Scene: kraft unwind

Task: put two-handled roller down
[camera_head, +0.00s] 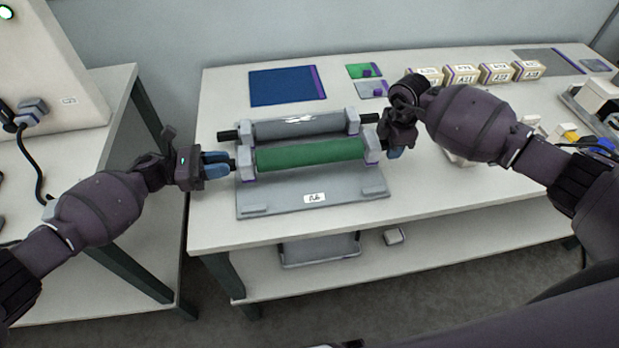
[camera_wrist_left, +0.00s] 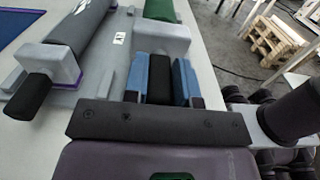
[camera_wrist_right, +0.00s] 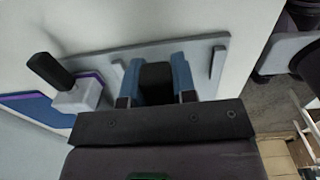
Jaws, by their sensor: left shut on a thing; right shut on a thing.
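The two-handled roller (camera_head: 310,153) has a green barrel and black end handles. It lies level at the grey stand (camera_head: 310,200), between two grey end blocks, in front of a grey roller (camera_head: 300,126). I cannot tell whether it rests fully in the blocks. My left gripper (camera_head: 217,165) is shut on its left handle, which shows between blue fingers in the left wrist view (camera_wrist_left: 160,80). My right gripper (camera_head: 392,152) is at its right end, shut on the other handle, seen in the right wrist view (camera_wrist_right: 155,84). The right gripper partly hides that handle in the head view.
A blue panel (camera_head: 283,86) and green card (camera_head: 362,71) lie behind the stand. Several small labelled boxes (camera_head: 460,75) line the back right. The front strip of the white table (camera_head: 290,231) is clear. A tray (camera_head: 320,249) sits on the lower shelf.

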